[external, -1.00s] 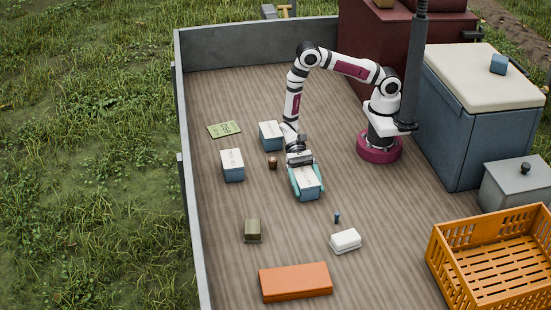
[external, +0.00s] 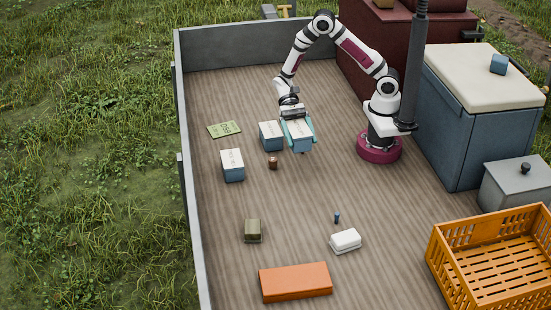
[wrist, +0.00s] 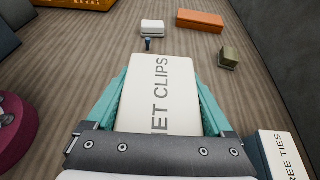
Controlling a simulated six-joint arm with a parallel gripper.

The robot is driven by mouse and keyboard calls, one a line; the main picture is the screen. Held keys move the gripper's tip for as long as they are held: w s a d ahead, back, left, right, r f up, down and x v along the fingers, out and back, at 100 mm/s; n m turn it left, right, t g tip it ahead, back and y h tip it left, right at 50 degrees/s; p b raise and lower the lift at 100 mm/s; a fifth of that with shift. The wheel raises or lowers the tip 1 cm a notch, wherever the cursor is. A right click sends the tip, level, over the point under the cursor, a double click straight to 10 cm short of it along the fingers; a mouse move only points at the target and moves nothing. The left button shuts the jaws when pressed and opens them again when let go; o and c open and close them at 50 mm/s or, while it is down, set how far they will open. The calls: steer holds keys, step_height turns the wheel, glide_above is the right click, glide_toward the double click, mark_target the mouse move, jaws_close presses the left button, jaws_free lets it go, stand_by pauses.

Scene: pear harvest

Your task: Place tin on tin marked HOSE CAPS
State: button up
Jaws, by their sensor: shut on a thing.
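My gripper (external: 299,134) is shut on a white-topped blue tin (external: 301,146), with its teal fingers along two sides. In the wrist view the held tin (wrist: 158,95) shows lettering ending in "ET CLIPS". It appears to hang above the deck. A similar tin (external: 270,136) stands just left of it in the external view. In the wrist view this neighbour (wrist: 283,155) reads "REE TIES", partly cut off. Another white-topped blue tin (external: 232,166) stands further left and nearer the camera; its lettering is too small to read. No HOSE CAPS label is legible.
An olive block (external: 252,230), white box (external: 345,240), small blue item (external: 337,217) and orange box (external: 295,282) lie nearer the camera. The middle deck is clear.

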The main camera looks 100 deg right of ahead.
steer(key=d+r+m+t+h, duration=0.1)
steer(key=d+r+m+t, duration=0.2)
steer(key=d, duration=0.5)
steer(key=d+r+m+t+h, duration=0.15)
steer(key=d+m+t, duration=0.25)
steer(key=d, duration=0.5)
steer(key=d+r+m+t+h, duration=0.2)
steer(key=d+m+t, duration=0.15)
steer(key=d, duration=0.45)
glide_above(267, 132)
steer(key=shift+n, duration=0.25)
step_height(267, 132, down, 6)
steer(key=shift+s+d+f, duration=0.15)
steer(key=shift+w+f, duration=0.2)
steer(key=shift+f, duration=1.95)
steer(key=shift+f, duration=0.1)
